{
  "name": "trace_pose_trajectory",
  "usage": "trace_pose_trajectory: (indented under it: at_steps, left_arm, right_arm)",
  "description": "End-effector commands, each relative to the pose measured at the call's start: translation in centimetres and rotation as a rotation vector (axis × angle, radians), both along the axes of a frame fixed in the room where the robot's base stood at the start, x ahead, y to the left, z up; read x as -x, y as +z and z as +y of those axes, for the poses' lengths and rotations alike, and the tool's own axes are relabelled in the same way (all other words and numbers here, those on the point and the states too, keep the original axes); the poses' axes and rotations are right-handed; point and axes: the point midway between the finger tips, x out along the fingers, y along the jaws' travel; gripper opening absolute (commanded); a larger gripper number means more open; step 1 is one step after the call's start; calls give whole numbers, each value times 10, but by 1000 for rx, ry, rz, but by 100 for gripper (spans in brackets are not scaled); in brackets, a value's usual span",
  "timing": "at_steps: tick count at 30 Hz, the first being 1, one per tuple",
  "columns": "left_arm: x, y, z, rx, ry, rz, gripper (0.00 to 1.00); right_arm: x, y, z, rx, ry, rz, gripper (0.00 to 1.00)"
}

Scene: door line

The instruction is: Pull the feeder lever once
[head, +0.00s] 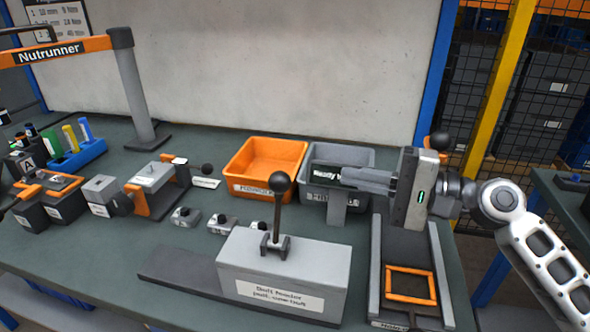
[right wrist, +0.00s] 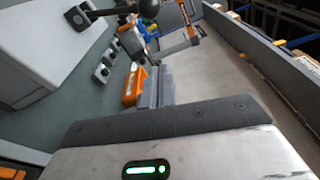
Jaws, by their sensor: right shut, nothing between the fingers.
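The feeder lever (head: 278,215) is a dark rod with a black ball knob, standing nearly upright in a bracket on top of the light grey feeder box (head: 240,262). The box has a white label on its front. In the right wrist view the lever (right wrist: 115,11) shows at the top left, its knob at the top edge. My right gripper (head: 345,180) is shut and empty. It is to the right of the lever, apart from it, with its fingers pointing left. My left gripper is not in view.
An orange bin (head: 265,158) and a grey bin (head: 362,155) stand behind the lever. A grey tray with an orange frame (head: 410,269) lies at right. Small grey blocks (head: 186,217) sit left of the lever.

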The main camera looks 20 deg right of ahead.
Motion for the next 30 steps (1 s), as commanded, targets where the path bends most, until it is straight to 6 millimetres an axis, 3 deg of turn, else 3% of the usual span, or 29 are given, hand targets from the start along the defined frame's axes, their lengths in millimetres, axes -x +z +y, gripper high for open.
trace_pose_trajectory:
  at_steps: [7,21,30]
  left_arm:
    - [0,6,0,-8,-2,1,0]
    - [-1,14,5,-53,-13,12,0]
    - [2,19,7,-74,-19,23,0]
  right_arm:
    - [-14,3,15,0,1,-3,0]
    - [-69,1,77,-2,0,-2,0]
    - [-36,5,87,2,-1,1,0]
